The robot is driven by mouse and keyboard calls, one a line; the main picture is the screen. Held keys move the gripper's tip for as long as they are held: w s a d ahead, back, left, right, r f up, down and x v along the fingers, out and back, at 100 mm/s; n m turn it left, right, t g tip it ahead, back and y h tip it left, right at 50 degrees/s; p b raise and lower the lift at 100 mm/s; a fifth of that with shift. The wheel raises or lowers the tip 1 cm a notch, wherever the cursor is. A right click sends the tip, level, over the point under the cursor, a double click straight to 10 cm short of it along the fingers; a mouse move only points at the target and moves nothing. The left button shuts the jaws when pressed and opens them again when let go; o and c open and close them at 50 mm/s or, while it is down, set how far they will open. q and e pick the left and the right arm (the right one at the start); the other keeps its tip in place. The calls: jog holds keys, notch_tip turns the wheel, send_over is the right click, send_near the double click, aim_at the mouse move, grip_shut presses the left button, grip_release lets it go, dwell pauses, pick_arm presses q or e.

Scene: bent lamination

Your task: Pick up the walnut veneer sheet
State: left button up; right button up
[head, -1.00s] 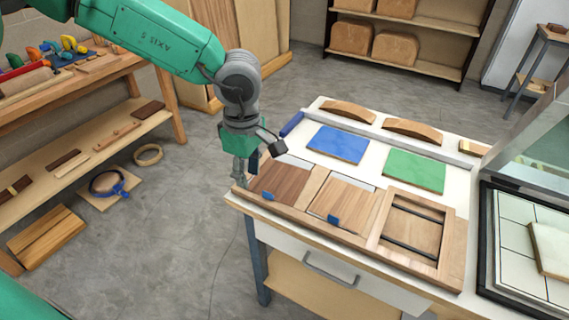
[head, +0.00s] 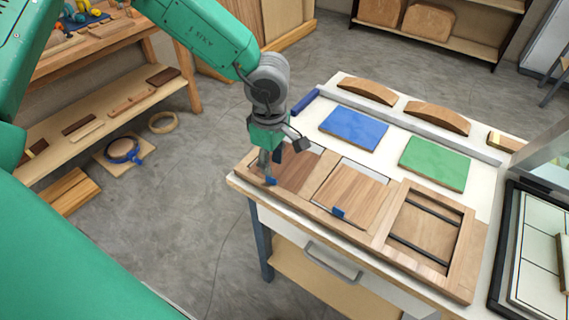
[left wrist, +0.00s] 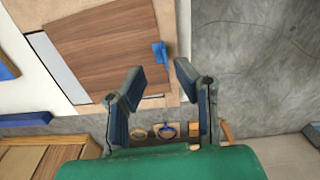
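The walnut veneer sheet (head: 302,172), the darker brown one, lies flat in the left bay of a wooden tray on the bench. A blue tab (head: 271,181) sits at its front edge. In the left wrist view, the sheet (left wrist: 105,45) fills the upper left, with the blue tab (left wrist: 160,53) at its right edge. My left gripper (head: 266,172) is at the tray's left end, close to the tab. The left wrist view shows its fingers (left wrist: 157,82) apart, with nothing between them. Contact with the sheet cannot be told. My right gripper is not in view.
A lighter sheet (head: 352,192) lies in the middle bay, and a frame with dark bars (head: 422,230) is at right.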

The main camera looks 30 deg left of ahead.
aim_at(285, 161)
pick_arm(q)
jog(key=shift+s+d+f, duration=0.1)
jog(key=shift+f, duration=0.1)
jog(key=f, duration=0.4)
jog(key=shift+s+f, duration=0.2)
jog(key=shift+a+f, duration=0.1)
jog(key=shift+a, duration=0.3)
grip_shut()
jog(key=shift+d, duration=0.2)
